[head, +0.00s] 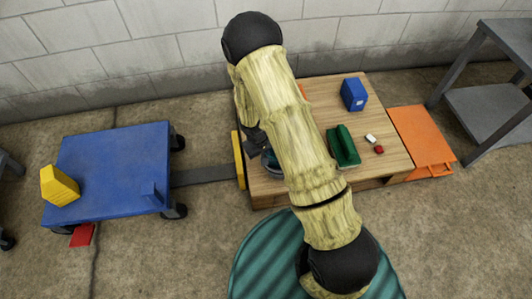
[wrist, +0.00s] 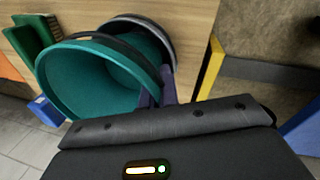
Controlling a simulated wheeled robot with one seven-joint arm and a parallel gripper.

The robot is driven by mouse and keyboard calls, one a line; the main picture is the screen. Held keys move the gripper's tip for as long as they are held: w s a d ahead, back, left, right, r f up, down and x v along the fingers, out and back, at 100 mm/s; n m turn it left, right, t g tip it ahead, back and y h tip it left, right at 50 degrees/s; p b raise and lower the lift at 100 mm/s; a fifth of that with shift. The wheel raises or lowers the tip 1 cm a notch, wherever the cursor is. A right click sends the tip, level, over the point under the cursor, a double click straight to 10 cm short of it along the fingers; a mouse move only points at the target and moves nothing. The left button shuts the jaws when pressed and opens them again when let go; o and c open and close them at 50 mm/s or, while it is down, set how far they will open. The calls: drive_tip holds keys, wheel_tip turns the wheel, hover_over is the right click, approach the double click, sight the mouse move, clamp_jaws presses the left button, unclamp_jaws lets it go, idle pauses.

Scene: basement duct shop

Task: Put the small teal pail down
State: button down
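The small teal pail (wrist: 85,80) fills the left-middle of the wrist view, its mouth facing the camera, with a dark band or handle across its top. My gripper (wrist: 157,95) has its two dark purple fingers close together on either side of the pail's right rim, shut on it. In the head view my arm hides the gripper and most of the pail. Whether the pail's base touches the wooden table (head: 265,190) cannot be told.
A grey-rimmed round container (wrist: 150,28) stands right behind the pail; a green bin (head: 343,146), a blue box (head: 354,95) and small white (head: 371,138) and red (head: 379,149) blocks are on the table. A yellow edge piece (head: 239,160) lines its left; a blue cart (head: 115,165) stands beyond.

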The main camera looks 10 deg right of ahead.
drive_tip(key=c, duration=1.7)
unclamp_jaws()
drive_tip(key=shift+r+p, duration=0.4)
drive_tip(key=shift+p, duration=0.05)
drive_tip(key=r+p, duration=0.2)
drive_tip(key=r, duration=0.2)
drive_tip(key=a+r+p, duration=0.1)
drive_tip(key=r+p, duration=0.1)
drive_tip(key=r, duration=0.2)
drive_tip(key=a+r+p, duration=0.1)
drive_tip(key=r, duration=0.3)
drive_tip(key=shift+s+a+r+p, duration=0.1)
drive_tip(key=shift+s+a+p, duration=0.05)
drive_tip(key=shift+s+p, duration=0.25)
